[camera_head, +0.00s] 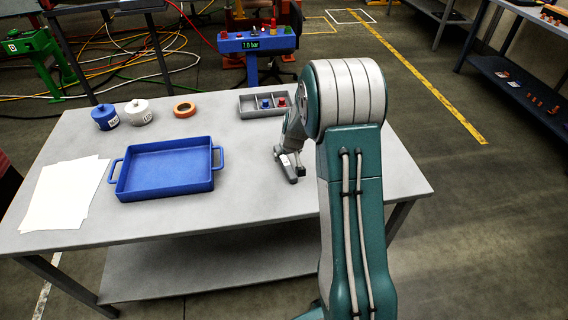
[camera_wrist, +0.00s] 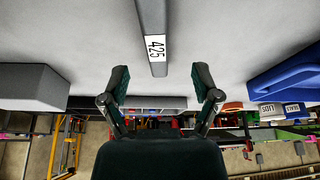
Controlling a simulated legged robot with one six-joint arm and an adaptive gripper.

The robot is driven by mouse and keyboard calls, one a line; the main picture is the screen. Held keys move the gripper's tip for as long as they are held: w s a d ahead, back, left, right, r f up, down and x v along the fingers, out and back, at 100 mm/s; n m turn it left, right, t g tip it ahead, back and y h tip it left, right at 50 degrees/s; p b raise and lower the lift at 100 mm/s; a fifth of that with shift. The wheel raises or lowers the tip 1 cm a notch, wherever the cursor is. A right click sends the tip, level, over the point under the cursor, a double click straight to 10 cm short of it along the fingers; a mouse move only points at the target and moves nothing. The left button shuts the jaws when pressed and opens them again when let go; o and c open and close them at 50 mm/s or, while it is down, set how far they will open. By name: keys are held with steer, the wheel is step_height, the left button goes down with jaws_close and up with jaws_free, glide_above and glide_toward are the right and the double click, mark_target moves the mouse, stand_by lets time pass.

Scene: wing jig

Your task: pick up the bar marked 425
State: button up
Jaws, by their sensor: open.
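The bar marked 425 (camera_wrist: 151,25) is a long grey bar with a white label in the wrist view. My gripper (camera_wrist: 160,82) is open and empty. In the head view my arm reaches over the right part of the table (camera_head: 240,185). There the wrist and grey parts at its end overlap, so I cannot tell bar from gripper.
A blue tray (camera_head: 165,170) and white sheets (camera_head: 62,195) lie to the left. Blue and white lidded pots (camera_head: 105,117), an orange ring (camera_head: 184,110) and a compartment tray (camera_head: 246,106) stand at the back. A grey block (camera_wrist: 32,86) is left in the wrist view.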

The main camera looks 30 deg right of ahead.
mark_target(285, 160)
steer(key=shift+w+d+f, duration=0.2)
steer(key=shift+w+f, duration=0.1)
steer(key=shift+f, duration=0.35)
steer(key=x, duration=0.5)
steer(key=shift+w+r, duration=0.1)
steer(key=shift+w, duration=0.15)
steer(key=shift+c, duration=0.3)
steer(key=shift+d+r, duration=0.1)
jaws_close()
